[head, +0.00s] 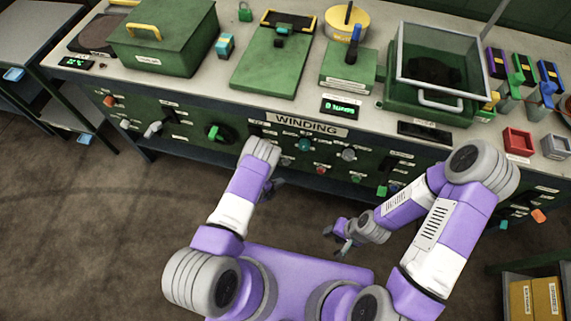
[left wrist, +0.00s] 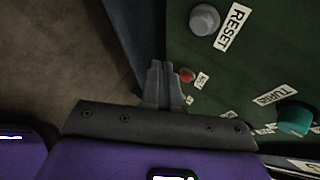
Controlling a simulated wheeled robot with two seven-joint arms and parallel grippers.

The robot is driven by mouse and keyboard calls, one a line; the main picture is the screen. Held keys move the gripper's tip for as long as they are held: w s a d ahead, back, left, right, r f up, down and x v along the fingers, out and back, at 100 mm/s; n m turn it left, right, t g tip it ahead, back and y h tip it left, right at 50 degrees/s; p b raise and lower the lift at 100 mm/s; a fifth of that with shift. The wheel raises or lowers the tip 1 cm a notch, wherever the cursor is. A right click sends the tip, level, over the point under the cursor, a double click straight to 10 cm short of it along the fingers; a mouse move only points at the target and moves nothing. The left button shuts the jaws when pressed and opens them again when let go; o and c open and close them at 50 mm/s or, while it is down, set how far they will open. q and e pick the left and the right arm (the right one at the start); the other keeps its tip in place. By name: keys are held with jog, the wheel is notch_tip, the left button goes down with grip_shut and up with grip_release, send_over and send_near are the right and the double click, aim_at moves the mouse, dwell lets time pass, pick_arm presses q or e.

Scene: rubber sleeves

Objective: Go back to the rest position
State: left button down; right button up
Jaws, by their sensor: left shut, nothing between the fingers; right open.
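My left gripper (head: 274,186) hangs in front of the green winding panel, below the bench edge. In the left wrist view its two grey fingers (left wrist: 163,84) are together with nothing between them. My right gripper (head: 341,241) is over the floor in front of the bench, right of my left gripper. Its fingers are apart and empty. My purple and white arms are both bent close to my base. Neither gripper visibly touches anything in the head view.
The winding bench front (head: 190,115) carries knobs and buttons, including a grey reset knob (left wrist: 204,19), a red button (left wrist: 187,75) and a teal knob (left wrist: 295,119). Cardboard boxes (head: 535,300) stand at lower right. A side table (head: 30,45) stands at left. The brown floor (head: 90,230) is clear.

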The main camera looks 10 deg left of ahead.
dwell(0.3)
pick_arm(q)
jog(key=s+d+r+n+g+y, duration=0.1)
jog(key=s+r+n+g, duration=0.3)
jog(key=n, duration=0.9)
jog(key=s+d+r+n+g+y+p, duration=0.1)
jog(key=s+d+r+n+g, duration=0.2)
jog(key=s+r+n, duration=0.7)
jog(key=s+n+g, duration=0.2)
jog(key=s+n, duration=0.1)
jog(key=s, duration=0.2)
jog(key=shift+d+n+y, duration=0.25)
jog(key=shift+n+y, duration=0.05)
jog(key=shift+d, duration=0.15)
